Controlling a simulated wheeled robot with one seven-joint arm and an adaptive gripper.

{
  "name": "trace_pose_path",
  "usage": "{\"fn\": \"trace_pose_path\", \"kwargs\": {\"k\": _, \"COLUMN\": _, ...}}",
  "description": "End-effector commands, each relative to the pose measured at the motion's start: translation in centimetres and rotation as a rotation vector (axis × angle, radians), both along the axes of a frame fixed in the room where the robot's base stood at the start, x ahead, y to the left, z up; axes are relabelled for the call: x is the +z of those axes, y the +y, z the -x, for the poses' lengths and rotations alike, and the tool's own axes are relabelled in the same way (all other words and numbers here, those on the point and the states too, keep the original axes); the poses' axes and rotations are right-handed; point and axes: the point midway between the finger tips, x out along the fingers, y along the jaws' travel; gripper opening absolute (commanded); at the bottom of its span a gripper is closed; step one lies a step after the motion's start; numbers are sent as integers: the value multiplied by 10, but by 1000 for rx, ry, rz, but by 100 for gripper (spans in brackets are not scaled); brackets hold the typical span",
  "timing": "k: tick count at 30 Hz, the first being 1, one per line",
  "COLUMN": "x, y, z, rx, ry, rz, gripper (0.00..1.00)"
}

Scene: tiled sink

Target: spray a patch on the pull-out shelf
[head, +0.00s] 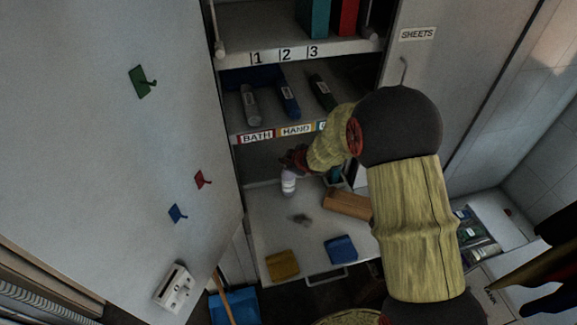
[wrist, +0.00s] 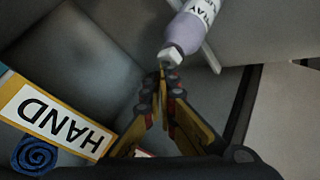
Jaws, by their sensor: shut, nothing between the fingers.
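The pull-out shelf (head: 262,222) is a pale board drawn out at the cupboard's bottom. A grey patch (head: 299,219) lies on it. A lavender and white spray bottle (head: 289,183) stands at the shelf's back left. In the wrist view the bottle (wrist: 187,33) carries a label ending "RAY", and its white top points at my fingertips. My gripper (head: 291,160) is just above the bottle's top in the head view. In the wrist view my gripper (wrist: 162,76) is shut with nothing in it. Its tips overlap the bottle's top edge, and I cannot tell whether they touch.
A yellow cloth (head: 282,265), a blue cloth (head: 340,249) and a wooden block (head: 347,204) lie on the pull-out shelf. The shelf labelled BATH and HAND (head: 276,134) sits above my gripper. A large open door (head: 110,150) bounds the left side.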

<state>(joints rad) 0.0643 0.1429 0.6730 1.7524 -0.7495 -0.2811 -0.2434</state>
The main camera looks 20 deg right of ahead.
Motion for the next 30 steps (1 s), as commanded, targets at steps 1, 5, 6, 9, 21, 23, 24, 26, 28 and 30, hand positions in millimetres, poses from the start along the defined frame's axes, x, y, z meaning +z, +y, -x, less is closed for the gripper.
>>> {"fn": "trace_pose_path", "kwargs": {"k": 1, "x": 0, "y": 0, "z": 0, "rx": 0, "ry": 0, "rz": 0, "gripper": 0}}
{"fn": "trace_pose_path", "kwargs": {"k": 5, "x": 0, "y": 0, "z": 0, "rx": 0, "ry": 0, "rz": 0, "gripper": 0}}
{"fn": "trace_pose_path", "kwargs": {"k": 6, "x": 0, "y": 0, "z": 0, "rx": 0, "ry": 0, "rz": 0, "gripper": 0}}
{"fn": "trace_pose_path", "kwargs": {"k": 9, "x": 0, "y": 0, "z": 0, "rx": 0, "ry": 0, "rz": 0, "gripper": 0}}
{"fn": "trace_pose_path", "kwargs": {"k": 21, "x": -2, "y": 0, "z": 0, "rx": 0, "ry": 0, "rz": 0, "gripper": 0}}
{"fn": "trace_pose_path", "kwargs": {"k": 23, "x": -1, "y": 0, "z": 0, "rx": 0, "ry": 0, "rz": 0, "gripper": 0}}
{"fn": "trace_pose_path", "kwargs": {"k": 24, "x": 1, "y": 0, "z": 0, "rx": 0, "ry": 0, "rz": 0, "gripper": 0}}
{"fn": "trace_pose_path", "kwargs": {"k": 26, "x": 3, "y": 0, "z": 0, "rx": 0, "ry": 0, "rz": 0, "gripper": 0}}
{"fn": "trace_pose_path", "kwargs": {"k": 28, "x": 7, "y": 0, "z": 0, "rx": 0, "ry": 0, "rz": 0, "gripper": 0}}
{"fn": "trace_pose_path", "kwargs": {"k": 30, "x": 9, "y": 0, "z": 0, "rx": 0, "ry": 0, "rz": 0, "gripper": 0}}
